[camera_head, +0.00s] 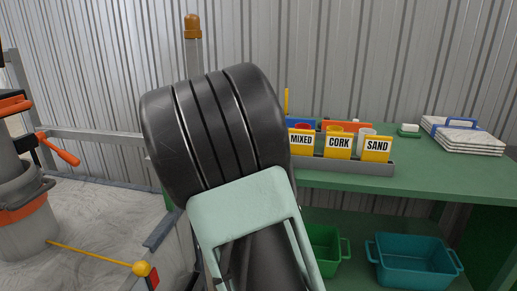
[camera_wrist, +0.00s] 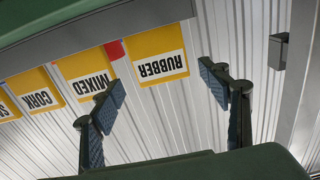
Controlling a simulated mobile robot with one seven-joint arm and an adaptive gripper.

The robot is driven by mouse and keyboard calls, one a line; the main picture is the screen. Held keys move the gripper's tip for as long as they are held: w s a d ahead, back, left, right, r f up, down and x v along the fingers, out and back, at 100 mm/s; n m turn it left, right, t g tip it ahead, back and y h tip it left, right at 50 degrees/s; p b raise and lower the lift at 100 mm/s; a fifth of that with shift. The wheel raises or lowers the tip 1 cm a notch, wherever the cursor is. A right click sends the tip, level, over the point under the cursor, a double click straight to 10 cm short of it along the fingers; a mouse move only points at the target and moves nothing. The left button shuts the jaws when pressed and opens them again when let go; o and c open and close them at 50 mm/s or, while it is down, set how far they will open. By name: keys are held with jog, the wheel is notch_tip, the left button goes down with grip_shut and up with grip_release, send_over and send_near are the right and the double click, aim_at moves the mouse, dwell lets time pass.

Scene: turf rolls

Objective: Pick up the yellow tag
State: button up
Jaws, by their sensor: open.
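Several yellow tags with white labels stand in a row. The head view shows the MIXED tag (camera_head: 301,151), the CORK tag (camera_head: 338,155) and the SAND tag (camera_head: 377,155). The wrist view shows them upside down: the RUBBER tag (camera_wrist: 160,70), the MIXED tag (camera_wrist: 84,66), the CORK tag (camera_wrist: 36,84) and part of the SAND tag. My gripper (camera_wrist: 162,86) is open and empty, with the RUBBER tag showing between and beyond its fingertips. I cannot tell the exact gap. In the head view my arm hides the gripper and the RUBBER tag.
The tags are at a grey tray (camera_head: 345,166) on a green bench (camera_head: 425,180). A white stack (camera_head: 462,138) with a blue handle lies at the right. Below are a teal crate (camera_head: 413,270) and a green crate (camera_head: 325,252). A yellow ball (camera_head: 142,268) ends a rod at left.

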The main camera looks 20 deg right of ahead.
jog(key=b+x, duration=0.1)
jog(key=x, duration=0.6)
jog(key=shift+w+d+b, duration=0.2)
jog(key=shift+b, duration=0.2)
jog(key=c, duration=1)
